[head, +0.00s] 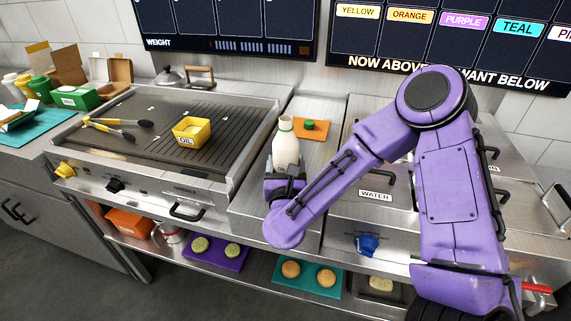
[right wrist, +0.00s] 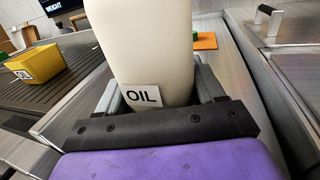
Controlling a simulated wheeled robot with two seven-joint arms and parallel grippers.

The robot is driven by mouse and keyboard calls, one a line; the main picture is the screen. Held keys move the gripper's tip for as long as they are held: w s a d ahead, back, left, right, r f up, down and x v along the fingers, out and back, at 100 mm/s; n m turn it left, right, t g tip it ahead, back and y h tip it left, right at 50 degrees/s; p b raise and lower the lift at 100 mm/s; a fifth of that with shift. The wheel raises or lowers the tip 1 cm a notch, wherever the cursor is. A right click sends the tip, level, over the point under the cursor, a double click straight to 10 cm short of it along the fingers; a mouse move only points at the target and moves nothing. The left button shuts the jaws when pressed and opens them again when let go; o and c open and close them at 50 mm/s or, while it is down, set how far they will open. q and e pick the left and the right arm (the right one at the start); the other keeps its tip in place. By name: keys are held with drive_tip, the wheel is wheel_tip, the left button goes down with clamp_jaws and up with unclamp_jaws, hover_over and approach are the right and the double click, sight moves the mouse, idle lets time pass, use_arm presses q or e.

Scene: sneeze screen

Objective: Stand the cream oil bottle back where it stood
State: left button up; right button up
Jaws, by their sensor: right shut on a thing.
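The cream oil bottle (head: 286,143) has a pale neck and stands upright in my right gripper (head: 285,172). It fills much of the right wrist view (right wrist: 142,45), with its OIL label facing the camera. My right gripper's jaws (right wrist: 158,100) are shut around its lower body. The bottle is over the steel counter strip (head: 262,206) between the griddle and the lidded wells. Its base is hidden by the gripper, so I cannot tell whether it touches the counter. My left gripper is not in view.
A yellow OIL tub (head: 192,131) sits on the griddle (head: 150,118), with yellow-handled tongs (head: 112,127) to its left. Behind the bottle lies an orange board (head: 311,130) with a green-topped item. My right arm covers part of the WATER well lid (head: 376,196).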

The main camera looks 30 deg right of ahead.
drive_tip(key=o, duration=1.5)
drive_tip(key=shift+f, duration=0.15)
drive_tip(key=shift+c, duration=0.2)
